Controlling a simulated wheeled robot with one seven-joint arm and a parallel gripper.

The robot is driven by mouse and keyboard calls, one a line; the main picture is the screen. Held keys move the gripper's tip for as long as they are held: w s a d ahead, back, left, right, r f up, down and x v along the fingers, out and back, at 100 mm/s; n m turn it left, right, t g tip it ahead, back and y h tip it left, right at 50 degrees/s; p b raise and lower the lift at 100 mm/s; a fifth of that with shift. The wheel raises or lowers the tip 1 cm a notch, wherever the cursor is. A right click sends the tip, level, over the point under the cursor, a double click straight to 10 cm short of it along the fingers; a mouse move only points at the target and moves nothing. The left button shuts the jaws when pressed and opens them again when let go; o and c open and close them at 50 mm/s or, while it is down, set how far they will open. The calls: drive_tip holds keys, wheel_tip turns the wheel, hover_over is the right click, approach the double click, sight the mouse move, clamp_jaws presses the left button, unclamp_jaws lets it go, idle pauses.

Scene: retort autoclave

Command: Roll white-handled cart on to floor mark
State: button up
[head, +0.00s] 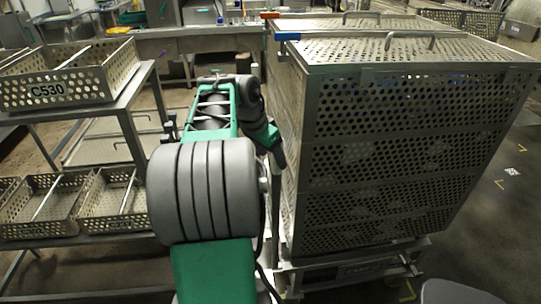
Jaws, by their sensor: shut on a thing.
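A metal cart (350,272) carries a tall perforated basket stack (410,150) with a lid, at the right in the head view. A pale upright bar (273,195) at the cart's left side looks like its handle. My gripper (279,160) is at this bar, shut on it; the fingertips are small and partly hidden by my arm. I cannot tell which mark is the task's.
A rack (150,90) with perforated trays, one labelled C530 (48,88), stands close on the left. A second basket stack with a red corner tag (270,15) stands just behind the blue-tagged one (288,36). A steel bench (200,32) is at the back.

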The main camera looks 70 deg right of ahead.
drive_tip(key=shift+d+r, duration=0.1)
drive_tip(key=p+v, duration=0.1)
drive_tip(key=v, duration=0.6)
drive_tip(key=shift+a+r, duration=0.2)
drive_tip(key=shift+r, duration=0.15)
